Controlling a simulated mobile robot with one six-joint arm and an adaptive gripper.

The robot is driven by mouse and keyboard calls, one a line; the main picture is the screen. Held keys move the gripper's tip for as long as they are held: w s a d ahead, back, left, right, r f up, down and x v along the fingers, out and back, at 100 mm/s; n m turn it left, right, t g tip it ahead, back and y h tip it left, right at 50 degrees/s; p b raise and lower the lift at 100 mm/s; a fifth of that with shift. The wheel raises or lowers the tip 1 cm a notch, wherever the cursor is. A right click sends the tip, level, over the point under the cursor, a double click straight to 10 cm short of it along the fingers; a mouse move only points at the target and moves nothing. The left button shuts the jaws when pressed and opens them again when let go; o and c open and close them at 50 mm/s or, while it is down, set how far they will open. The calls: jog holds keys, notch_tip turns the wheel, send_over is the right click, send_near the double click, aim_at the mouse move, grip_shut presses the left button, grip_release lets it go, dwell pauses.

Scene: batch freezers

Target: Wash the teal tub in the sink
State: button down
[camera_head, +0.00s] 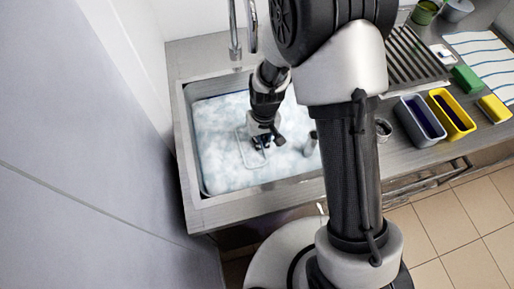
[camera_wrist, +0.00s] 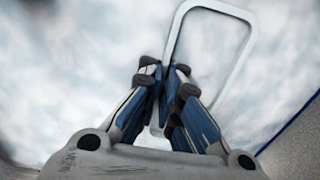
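The sink (camera_head: 187,150) is full of white, cloudy suds. A pale rounded-rectangular rim, seemingly the tub (camera_head: 241,150), shows at the suds' surface. Its walls and base are hidden, and its teal colour hardly shows. In the wrist view the tub's rim (camera_wrist: 215,8) surrounds suds. My gripper (camera_head: 262,141) points down into the sink at the rim's right side in the head view. In the wrist view my gripper (camera_wrist: 164,72) has its fingertips close together across one long side of the rim, with that side between them.
A tap (camera_head: 235,42) stands behind the sink. A grey tub (camera_head: 405,118), a yellow tub (camera_head: 440,108), a green block (camera_head: 467,78) and a yellow block (camera_head: 495,108) sit on the right counter. A ribbed rack (camera_head: 410,58) and striped cloth (camera_head: 482,52) lie behind. A wall borders the left.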

jog(key=shift+d, duration=2.05)
notch_tip(320, 180, up, 18)
jog(key=p, duration=1.3)
jog(key=shift+f, duration=0.2)
notch_tip(320, 180, up, 3)
jog(key=shift+f+p, duration=0.1)
jog(key=shift+p, duration=0.95)
